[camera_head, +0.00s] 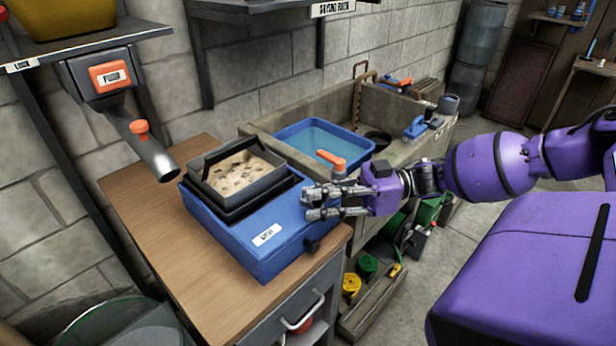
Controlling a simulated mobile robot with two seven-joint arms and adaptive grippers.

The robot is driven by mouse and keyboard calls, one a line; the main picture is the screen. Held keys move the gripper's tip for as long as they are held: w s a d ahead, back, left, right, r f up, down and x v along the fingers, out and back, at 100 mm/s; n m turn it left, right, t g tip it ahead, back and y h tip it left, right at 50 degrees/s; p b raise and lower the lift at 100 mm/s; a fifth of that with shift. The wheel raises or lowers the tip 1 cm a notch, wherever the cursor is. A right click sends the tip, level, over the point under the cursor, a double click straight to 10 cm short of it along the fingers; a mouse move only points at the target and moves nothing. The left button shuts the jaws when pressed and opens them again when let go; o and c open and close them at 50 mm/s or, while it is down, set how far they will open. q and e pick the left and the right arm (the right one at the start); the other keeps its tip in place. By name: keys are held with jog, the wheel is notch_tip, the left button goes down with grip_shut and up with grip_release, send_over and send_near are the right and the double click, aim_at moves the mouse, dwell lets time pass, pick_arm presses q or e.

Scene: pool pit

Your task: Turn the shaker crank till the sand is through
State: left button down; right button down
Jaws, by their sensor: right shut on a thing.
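The shaker is a blue box (262,238) on the wooden cabinet top, with a dark square sieve tray (275,172) on it. Pale sand with small dark bits (240,172) lies in the tray. The crank, with an orange grip (331,159), is at the box's right side. My right gripper (308,203) comes in from the right and is shut on the crank, just below the orange top; its fingers hide the crank's lower part. A dark knob (312,245) is on the box's front right side. My left gripper is not in view.
A grey spout with an orange knob (140,128) hangs left of the shaker. A stone sink with a blue basin of water (312,138) stands behind. The wooden top (150,225) is clear at the left. A crate with coloured rolls (362,310) is on the floor.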

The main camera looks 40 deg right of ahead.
jog(key=shift+w+d+r+n+g+y+b, duration=0.2)
jog(key=shift+w+d+n+g+y+b, duration=0.15)
jog(key=shift+g, duration=0.25)
jog(key=shift+a, duration=0.1)
jog(key=c, duration=1.9)
grip_release()
jog(key=shift+o, duration=1.2)
jog(key=shift+f, duration=0.1)
jog(key=shift+s+f, duration=0.1)
jog(key=shift+s, duration=0.05)
jog(key=v, duration=1.1)
jog(key=shift+d, duration=0.4)
jog(key=shift+s, duration=0.15)
